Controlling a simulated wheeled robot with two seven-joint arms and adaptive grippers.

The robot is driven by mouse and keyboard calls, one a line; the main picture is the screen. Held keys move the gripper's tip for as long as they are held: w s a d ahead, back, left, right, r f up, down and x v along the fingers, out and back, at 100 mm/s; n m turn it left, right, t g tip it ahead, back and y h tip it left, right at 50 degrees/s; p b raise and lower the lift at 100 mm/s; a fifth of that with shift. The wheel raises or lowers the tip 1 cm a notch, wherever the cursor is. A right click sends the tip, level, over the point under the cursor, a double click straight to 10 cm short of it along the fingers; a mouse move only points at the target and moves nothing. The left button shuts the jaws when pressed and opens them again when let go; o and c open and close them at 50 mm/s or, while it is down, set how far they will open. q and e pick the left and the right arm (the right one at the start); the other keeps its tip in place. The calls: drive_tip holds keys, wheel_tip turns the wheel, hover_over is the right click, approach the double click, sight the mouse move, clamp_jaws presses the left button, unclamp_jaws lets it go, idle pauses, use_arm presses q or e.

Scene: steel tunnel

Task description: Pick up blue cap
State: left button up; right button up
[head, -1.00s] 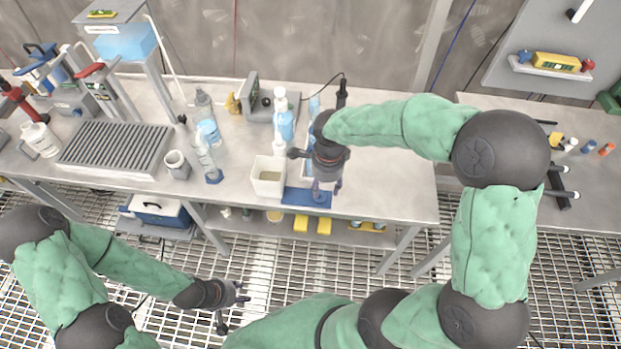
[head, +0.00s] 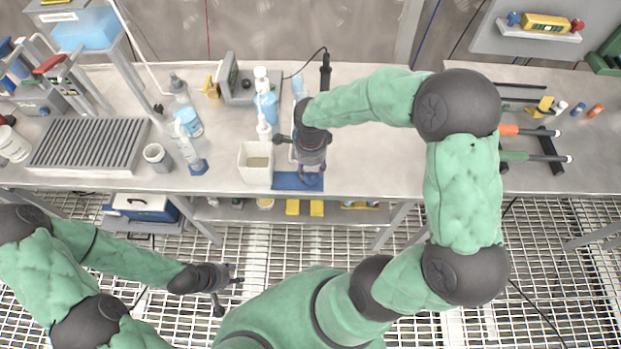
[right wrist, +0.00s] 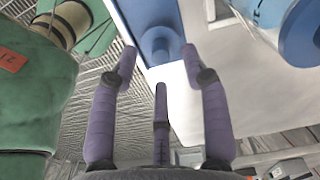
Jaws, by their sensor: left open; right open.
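A round blue cap (right wrist: 160,44) shows in the right wrist view, on a blue mat (right wrist: 150,12) by a pale surface. The same mat (head: 284,183) lies at the workbench's front edge in the head view, where my right gripper and arm hide the cap. My right gripper (head: 312,178) is over the mat's right part, pointing down. In the right wrist view its fingers (right wrist: 160,68) are spread, with the cap beyond the tips and nothing between them. My left gripper (head: 236,274) is open and empty, low in front of the workbench.
A white open container (head: 256,165) stands just left of the mat, with a pump bottle (head: 265,105) behind it. Wash bottles (head: 187,150) and a grey cup (head: 157,157) stand further left. The workbench (head: 380,160) is clear right of my gripper.

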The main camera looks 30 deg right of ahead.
sight(311, 174)
wheel_tip(311, 174, down, 4)
drive_tip(key=shift+r+b, duration=0.25)
drive_tip(key=shift+b, duration=0.15)
drive_tip(key=c, duration=0.9)
drive_tip(key=shift+r, duration=0.1)
drive_tip(key=shift+c, duration=0.2)
drive_tip(key=shift+r, duration=0.4)
drive_tip(key=r+p, duration=0.1)
drive_tip(key=r, duration=0.2)
drive_tip(key=shift+s, duration=0.2)
drive_tip(key=s+r+p, duration=0.4)
drive_tip(key=s+r, duration=0.5)
drive_tip(key=s, duration=0.4)
drive_tip(key=shift+s+a, duration=0.2)
drive_tip(key=shift+s, duration=0.1)
